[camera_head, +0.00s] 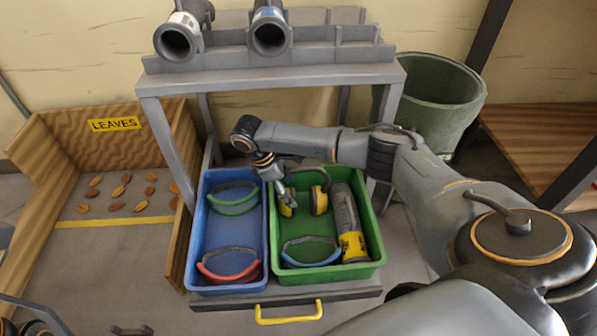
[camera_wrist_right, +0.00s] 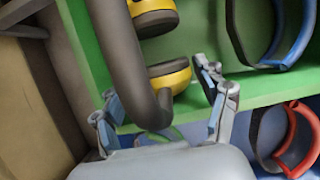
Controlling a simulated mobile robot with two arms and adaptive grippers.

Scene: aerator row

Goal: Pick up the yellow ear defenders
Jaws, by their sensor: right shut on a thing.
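The yellow ear defenders (camera_head: 319,201) have yellow and black cups and a dark grey headband. They are at the back left of the green bin (camera_head: 372,265) in the head view. My right gripper (camera_head: 284,190) reaches in over the bin's back left and is shut on them. In the right wrist view, the headband passes between the fingers of my right gripper (camera_wrist_right: 165,105), and a yellow cup (camera_wrist_right: 170,76) shows just beyond. The fingers partly hide the near cup in the head view. Dark parts at the lower left may be my left gripper, but its jaws are unclear.
A blue bin (camera_head: 197,235) beside the green bin holds green (camera_head: 233,207) and red (camera_head: 230,277) eyewear. The green bin also holds blue eyewear (camera_head: 310,262) and a grey-yellow cylinder (camera_head: 348,225). A grey rack (camera_head: 270,80) stands behind; a yellow handle (camera_head: 288,317) is in front.

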